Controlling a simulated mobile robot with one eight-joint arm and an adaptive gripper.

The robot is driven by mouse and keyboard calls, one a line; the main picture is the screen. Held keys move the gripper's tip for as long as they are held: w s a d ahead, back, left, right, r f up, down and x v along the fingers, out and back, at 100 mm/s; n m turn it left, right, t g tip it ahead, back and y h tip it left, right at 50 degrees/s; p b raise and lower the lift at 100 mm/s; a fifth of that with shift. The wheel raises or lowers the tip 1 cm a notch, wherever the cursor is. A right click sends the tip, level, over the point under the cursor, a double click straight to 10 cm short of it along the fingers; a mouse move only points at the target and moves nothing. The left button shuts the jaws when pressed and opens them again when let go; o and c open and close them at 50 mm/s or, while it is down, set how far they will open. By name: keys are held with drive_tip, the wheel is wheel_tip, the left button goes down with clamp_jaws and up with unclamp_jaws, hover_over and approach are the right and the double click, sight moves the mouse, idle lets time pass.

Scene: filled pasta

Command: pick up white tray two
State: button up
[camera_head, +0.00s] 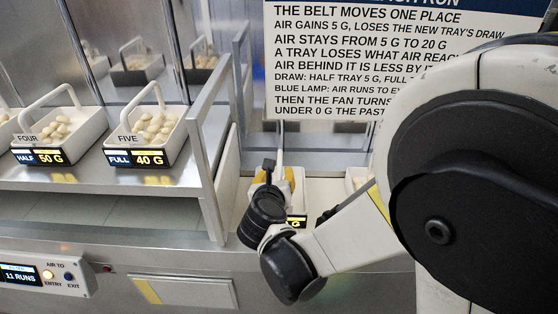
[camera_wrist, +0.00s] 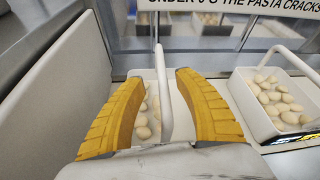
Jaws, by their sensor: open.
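My gripper (camera_wrist: 159,82) is open, with its two orange fingers on either side of an upright white handle (camera_wrist: 163,95). The fingers appear apart from the handle. The handle belongs to a white tray (camera_wrist: 150,74) of pale filled pasta, partly hidden by my gripper. In the head view this tray (camera_head: 298,182) shows behind my wrist, its label mostly covered. A second white tray (camera_wrist: 246,100) of pasta with a handle stands to the right. No name reading "two" is legible on either tray, so I cannot tell which is tray two.
Trays labelled FOUR (camera_head: 83,137) and FIVE (camera_head: 178,143) stand on the metal shelf at left, marked 50 G and 40 G. A metal divider (camera_head: 207,165) rises close left of my gripper. A text sign (camera_head: 330,50) hangs behind.

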sight(279, 173)
drive_tip(key=b+x, duration=0.1)
drive_tip(key=x, duration=0.1)
drive_tip(key=b+x, duration=0.1)
drive_tip(key=x, duration=0.2)
drive_tip(key=shift+s+d+f, duration=0.1)
drive_tip(key=shift+d+f, duration=0.05)
drive_tip(key=shift+f, duration=0.1)
drive_tip(key=shift+s+r, duration=0.1)
drive_tip(key=shift+c, duration=0.4)
clamp_jaws()
